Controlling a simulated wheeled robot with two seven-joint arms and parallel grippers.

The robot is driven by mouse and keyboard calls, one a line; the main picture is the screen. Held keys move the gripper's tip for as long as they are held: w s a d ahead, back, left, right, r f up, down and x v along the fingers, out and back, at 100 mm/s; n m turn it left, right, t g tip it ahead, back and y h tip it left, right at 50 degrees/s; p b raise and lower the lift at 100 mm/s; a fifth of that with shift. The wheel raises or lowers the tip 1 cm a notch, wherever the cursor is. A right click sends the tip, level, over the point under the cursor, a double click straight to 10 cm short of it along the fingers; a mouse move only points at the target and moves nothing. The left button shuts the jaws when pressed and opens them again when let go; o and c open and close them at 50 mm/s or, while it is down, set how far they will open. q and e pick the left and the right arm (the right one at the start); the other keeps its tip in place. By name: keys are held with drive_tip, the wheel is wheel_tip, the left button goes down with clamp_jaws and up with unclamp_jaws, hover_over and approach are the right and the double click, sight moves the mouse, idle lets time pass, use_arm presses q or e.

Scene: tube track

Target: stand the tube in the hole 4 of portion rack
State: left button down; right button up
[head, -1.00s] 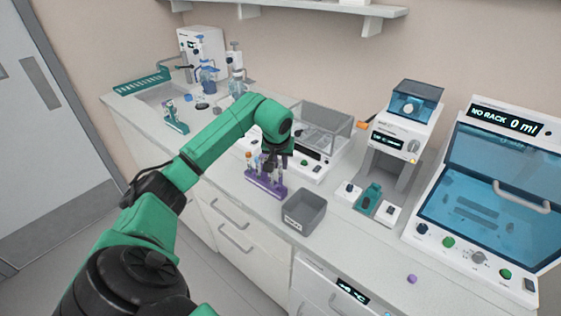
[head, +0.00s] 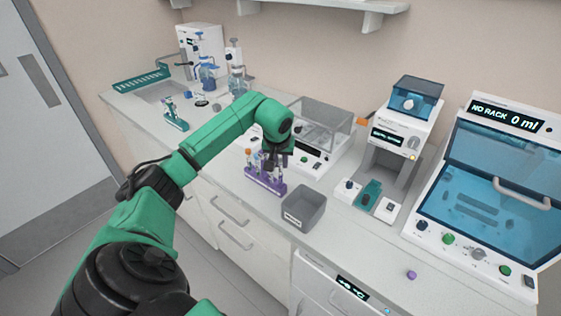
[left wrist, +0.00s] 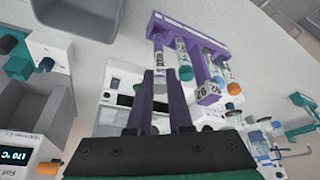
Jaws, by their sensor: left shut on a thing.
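My left gripper (head: 272,162) is over the purple rack (head: 264,187), which stands on the counter left of the grey bin and has several tubes in it. In the left wrist view the gripper (left wrist: 162,75) is shut on a slim clear tube (left wrist: 159,98), seen between the dark fingers. The tube's lower end is close to the rack. I cannot tell whether it is inside a hole. The purple rack (left wrist: 198,34) also shows there with several capped tubes and a number label. The hole numbers are too small to read. My right gripper is not in view.
A grey open bin (head: 304,208) stands just right of the rack. A white device with a clear cover (head: 322,125) is behind it. A teal rack (head: 175,119) stands farther left. A small purple cap (head: 411,274) lies on the clear counter at right.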

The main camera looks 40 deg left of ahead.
use_arm(q)
drive_tip(key=shift+f, duration=0.25)
drive_tip(key=shift+f, duration=0.3)
drive_tip(key=shift+f+b, duration=0.25)
drive_tip(key=shift+b, duration=0.15)
drive_tip(key=shift+f, duration=0.2)
drive_tip(key=shift+f+b, duration=0.45)
drive_tip(key=c, duration=0.8)
unclamp_jaws()
drive_tip(key=shift+o, duration=0.2)
